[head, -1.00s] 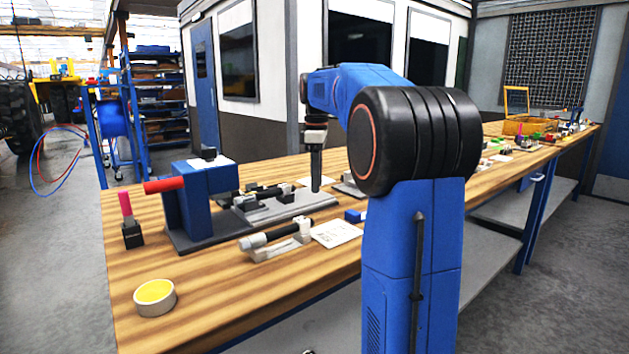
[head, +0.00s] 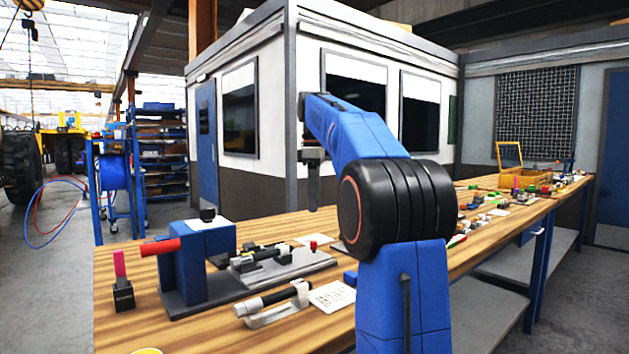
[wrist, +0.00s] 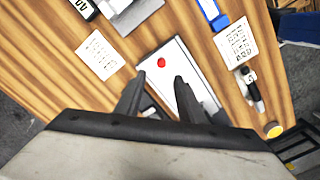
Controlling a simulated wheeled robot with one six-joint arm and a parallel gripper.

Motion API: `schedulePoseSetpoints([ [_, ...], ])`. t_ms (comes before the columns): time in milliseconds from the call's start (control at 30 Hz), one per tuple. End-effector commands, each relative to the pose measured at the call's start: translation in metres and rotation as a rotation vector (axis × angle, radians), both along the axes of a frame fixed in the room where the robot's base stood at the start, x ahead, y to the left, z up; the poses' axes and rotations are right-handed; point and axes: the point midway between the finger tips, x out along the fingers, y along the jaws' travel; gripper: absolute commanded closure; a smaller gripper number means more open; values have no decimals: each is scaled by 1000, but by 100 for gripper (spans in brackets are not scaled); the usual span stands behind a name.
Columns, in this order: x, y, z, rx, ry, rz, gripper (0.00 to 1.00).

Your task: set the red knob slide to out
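The small red knob (head: 313,245) stands at the right end of a grey plate (head: 290,272) on the wooden bench. In the wrist view the red knob (wrist: 161,63) shows on a pale plate, just beyond and between my two fingertips. My gripper (head: 312,205) points down above the knob, with a visible gap. In the wrist view my gripper (wrist: 160,78) is open, its dark fingers spread with nothing between them. I cannot read the slide's position from these frames.
A blue block with a red handle (head: 160,246) stands left of the plate. A black-and-white cylinder fixture (head: 275,299) and a printed card (head: 332,296) lie in front. A pink-topped black holder (head: 122,290) is at the left. Several small parts line the bench to the right.

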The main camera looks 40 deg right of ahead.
Motion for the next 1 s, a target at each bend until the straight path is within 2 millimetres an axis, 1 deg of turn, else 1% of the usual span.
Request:
schedulePoseSetpoints([
  [33,1,-1,10,-1,-3,0,65],
  [100,1,-1,22,-2,-4,0,65],
  [200,1,-1,35,-1,-3,0,65],
  [400,0,-1,52,-1,-1,0,65],
  [567,0,-1,57,-1,-1,0,65],
  [1000,0,-1,57,-1,-1,0,65],
])
